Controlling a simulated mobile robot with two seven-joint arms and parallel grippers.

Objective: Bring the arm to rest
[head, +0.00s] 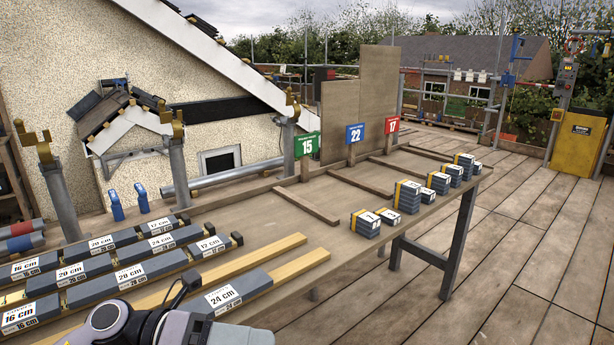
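Part of one of my arms shows at the bottom left edge, over the near end of the long wooden table (330,255). Only rounded grey links and a dark cable show. No fingertips of either gripper are in view, so I cannot see whether they hold anything. The arm part overlaps the near edge of the labelled dark slabs, including one marked 24 cm (249,283). I cannot tell whether it touches them.
Labelled dark slabs lie in rows on the table's left part. A small tiled roof (120,115) is behind. The plank deck (520,260) at right is clear.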

